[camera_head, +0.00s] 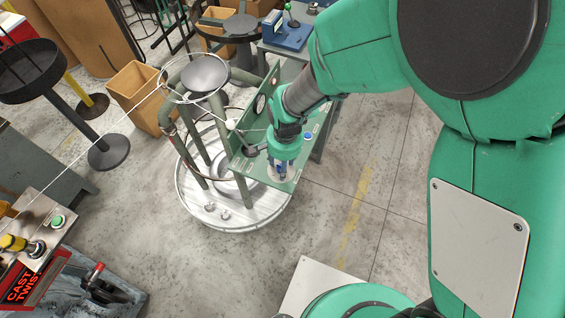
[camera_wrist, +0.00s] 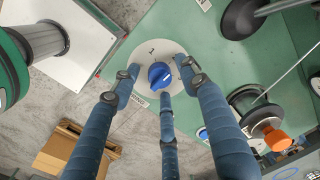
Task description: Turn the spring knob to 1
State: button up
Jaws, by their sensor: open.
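The spring knob (camera_wrist: 160,75) is blue and sits on a round white dial plate (camera_wrist: 143,50) fixed to a green panel. A small mark shows on the plate above the knob, too small to read surely. Part of a label shows at the lower left. Which mark the knob points to is unclear. My gripper (camera_wrist: 161,80) has three blue fingers. They are open, with fingertips spread around the knob at its left, right and below; whether any touches it, I cannot tell. In the head view my gripper (camera_head: 283,168) reaches down to the green panel (camera_head: 262,168) and hides the knob.
An orange-tipped control (camera_wrist: 277,140) stands right of the knob in the wrist view. A blue button (camera_head: 308,135) is on the panel beside my wrist. The coiler's round metal base (camera_head: 240,220) and posts stand left of the panel. The floor on the right is clear.

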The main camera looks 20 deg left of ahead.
jog(key=shift+f, duration=0.1)
jog(key=shift+c, duration=0.2)
grip_shut()
jog(key=shift+n, duration=0.5)
jog(key=n+p, duration=0.2)
jog(key=n, duration=0.3)
jog(key=shift+w+n, duration=0.1)
jog(key=shift+n, duration=0.2)
jog(key=n+p, duration=0.1)
jog(key=n, duration=0.4)
jog(key=shift+a, duration=0.1)
jog(key=shift+n, duration=0.3)
jog(key=shift+o, duration=0.2)
grip_release()
